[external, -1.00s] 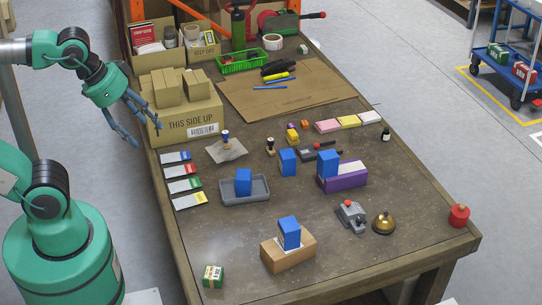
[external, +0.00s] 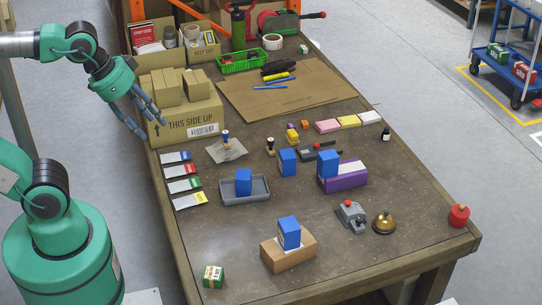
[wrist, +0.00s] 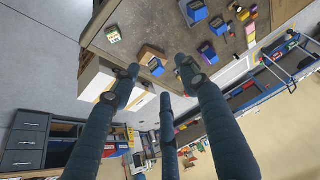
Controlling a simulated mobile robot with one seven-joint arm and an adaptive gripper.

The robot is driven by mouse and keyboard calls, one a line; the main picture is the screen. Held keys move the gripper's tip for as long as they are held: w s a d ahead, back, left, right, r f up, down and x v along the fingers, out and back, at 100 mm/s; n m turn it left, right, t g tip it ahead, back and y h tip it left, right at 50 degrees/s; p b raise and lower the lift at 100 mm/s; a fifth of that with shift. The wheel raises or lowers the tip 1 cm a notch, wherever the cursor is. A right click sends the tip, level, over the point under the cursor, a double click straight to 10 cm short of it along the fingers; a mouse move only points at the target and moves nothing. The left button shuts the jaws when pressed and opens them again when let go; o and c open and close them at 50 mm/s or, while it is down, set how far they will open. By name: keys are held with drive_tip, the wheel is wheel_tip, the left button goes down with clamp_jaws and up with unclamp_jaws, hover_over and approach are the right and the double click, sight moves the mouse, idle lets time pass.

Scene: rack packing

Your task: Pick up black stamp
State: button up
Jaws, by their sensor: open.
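The black stamp (external: 270,146) stands upright on the workbench (external: 330,235) in the external view. It is small, with a dark top and a lighter lower part, just left of a blue block (external: 288,162). My gripper (external: 150,125) is open and empty at the bench's left edge, in front of the large cardboard box. It is well left of the stamp and apart from it. In the wrist view my gripper (wrist: 157,82) shows its fingers spread with nothing between them. I cannot pick out the black stamp there.
A blue-topped stamp (external: 226,138) stands on a paper sheet between my gripper and the black stamp. The cardboard box (external: 190,122) carries smaller boxes beside my fingers. A grey tray (external: 232,199) holds another blue block. Coloured cards (external: 183,171) lie along the left edge.

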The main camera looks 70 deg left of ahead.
drive_tip(key=w+a+r+m+g+p, duration=0.1)
drive_tip(key=w+a, duration=0.2)
drive_tip(key=w, duration=0.4)
drive_tip(key=w+a+r+p, duration=0.1)
drive_tip(key=w+a+r, duration=0.1)
drive_tip(key=w, duration=0.6)
drive_tip(key=m+g+p, duration=0.3)
drive_tip(key=p, duration=0.3)
hover_over(271, 139)
drive_tip(key=s, duration=0.1)
wheel_tip(271, 139, down, 33)
drive_tip(key=shift+s+a+r+h, duration=0.2)
drive_tip(key=shift+a+h, duration=0.1)
drive_tip(key=shift+a, duration=0.15)
drive_tip(key=shift+f, duration=0.15)
drive_tip(key=f, duration=0.5)
drive_tip(key=w+f, duration=0.1)
drive_tip(key=f, duration=0.2)
drive_tip(key=shift+d+f, duration=0.15)
drive_tip(key=shift+d, duration=0.1)
drive_tip(key=shift+f, duration=0.1)
